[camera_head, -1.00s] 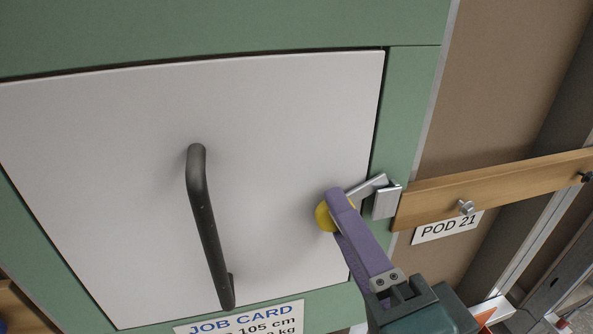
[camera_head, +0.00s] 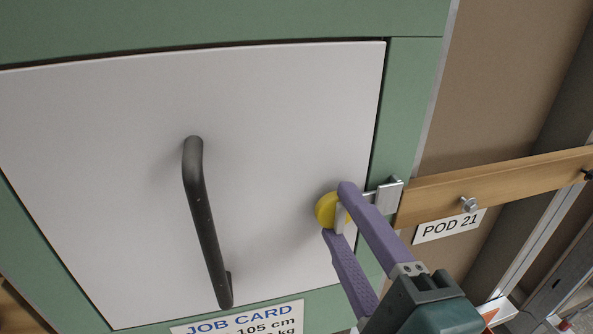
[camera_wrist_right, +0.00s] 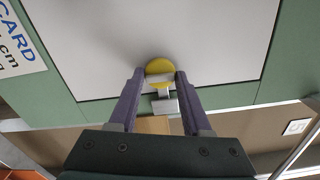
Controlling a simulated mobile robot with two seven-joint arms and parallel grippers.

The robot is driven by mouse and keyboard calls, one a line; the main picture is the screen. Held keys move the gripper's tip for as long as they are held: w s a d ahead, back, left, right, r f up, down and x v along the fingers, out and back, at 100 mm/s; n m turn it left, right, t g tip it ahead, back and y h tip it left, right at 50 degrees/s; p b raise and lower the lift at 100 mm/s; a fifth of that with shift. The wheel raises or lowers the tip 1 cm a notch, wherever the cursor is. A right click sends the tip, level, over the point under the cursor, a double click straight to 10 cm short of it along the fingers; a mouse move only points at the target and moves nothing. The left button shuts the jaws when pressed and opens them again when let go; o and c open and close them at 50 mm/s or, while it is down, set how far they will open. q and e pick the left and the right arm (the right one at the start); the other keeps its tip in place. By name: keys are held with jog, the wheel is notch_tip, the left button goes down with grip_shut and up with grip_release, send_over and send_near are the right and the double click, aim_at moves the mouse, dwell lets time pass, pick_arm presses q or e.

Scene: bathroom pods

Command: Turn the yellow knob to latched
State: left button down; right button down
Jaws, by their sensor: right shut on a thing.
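The yellow knob (camera_head: 325,210) is on the right side of the white door panel (camera_head: 110,180). It also shows in the right wrist view (camera_wrist_right: 158,66). My right gripper (camera_head: 337,210) is shut on the knob's pale grip, one purple finger on each side; the wrist view shows the fingers (camera_wrist_right: 158,76) flanking it. A silver latch bar (camera_head: 370,196) runs from the knob to the right, reaching the metal keeper (camera_head: 392,196) on the green frame. The bar lies roughly level with the keeper; the fingers partly hide the knob. My left gripper is not in view.
A black door handle (camera_head: 206,220) stands out left of the knob. A job card (camera_head: 238,318) is at the lower edge of the door. A wooden rail (camera_head: 500,185) with a bolt and a POD 21 label (camera_head: 448,226) lies to the right.

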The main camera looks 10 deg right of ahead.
jog(key=c, duration=0.6)
grip_release()
jog(key=s+b, duration=0.2)
jog(key=s, duration=0.8)
jog(key=shift+d, duration=0.15)
